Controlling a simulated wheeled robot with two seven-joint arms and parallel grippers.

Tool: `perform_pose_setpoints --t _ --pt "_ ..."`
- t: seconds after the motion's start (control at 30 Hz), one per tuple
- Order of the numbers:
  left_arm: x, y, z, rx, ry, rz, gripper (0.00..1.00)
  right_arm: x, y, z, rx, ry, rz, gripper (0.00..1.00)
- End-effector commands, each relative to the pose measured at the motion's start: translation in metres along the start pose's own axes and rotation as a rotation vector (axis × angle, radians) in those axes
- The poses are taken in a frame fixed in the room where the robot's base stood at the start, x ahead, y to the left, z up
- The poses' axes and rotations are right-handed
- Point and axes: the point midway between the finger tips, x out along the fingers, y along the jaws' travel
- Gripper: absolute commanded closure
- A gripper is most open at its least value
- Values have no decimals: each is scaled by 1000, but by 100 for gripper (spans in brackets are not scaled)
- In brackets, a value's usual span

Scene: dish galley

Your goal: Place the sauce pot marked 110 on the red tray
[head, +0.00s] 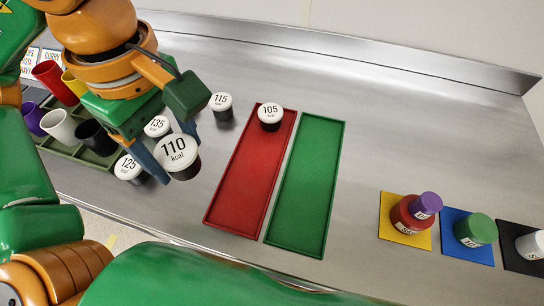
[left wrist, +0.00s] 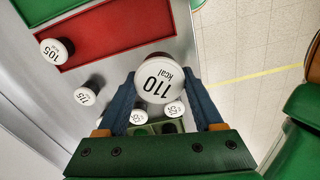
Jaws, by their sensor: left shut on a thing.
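The sauce pot marked 110 (head: 177,153) has a white lid and a dark body. My left gripper (head: 172,160) is shut on it and holds it up above the counter, left of the red tray. In the left wrist view the pot's lid (left wrist: 159,80) shows between the two blue fingers of the gripper (left wrist: 160,95). The red tray (head: 232,190) lies flat on the counter, and its corner shows in the left wrist view (left wrist: 120,25). The pot marked 105 (head: 270,115) stands at the red tray's far end. My right gripper is not in view.
Pots marked 115 (head: 222,104), 135 (head: 157,126) and 125 (head: 129,168) stand near the held pot. A green tray (head: 310,190) lies right of the red one. A cup rack (head: 85,153) is at left. Yellow (head: 393,233), blue and black mats with items lie at right.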

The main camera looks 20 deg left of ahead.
Motion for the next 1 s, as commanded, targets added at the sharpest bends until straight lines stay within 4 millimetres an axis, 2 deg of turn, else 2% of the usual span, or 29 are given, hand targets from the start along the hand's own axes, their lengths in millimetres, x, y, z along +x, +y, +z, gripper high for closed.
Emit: perform_pose_setpoints --t 0.13,0.27,0.3,0.4,0.6,0.73,1.0 --pt "22 39 17 7 -3 -11 88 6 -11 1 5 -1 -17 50" --pt "36 80 32 2 0 -9 88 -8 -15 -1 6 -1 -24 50" --pt "49 87 35 1 -1 -11 88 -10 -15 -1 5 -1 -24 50" --pt "70 104 41 1 -1 -8 88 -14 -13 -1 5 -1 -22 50" --pt "97 124 48 2 1 -6 88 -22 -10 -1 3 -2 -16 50" --pt "122 123 48 2 0 -4 88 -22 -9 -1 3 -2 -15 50" --pt "127 124 48 1 0 0 88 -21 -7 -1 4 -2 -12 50"
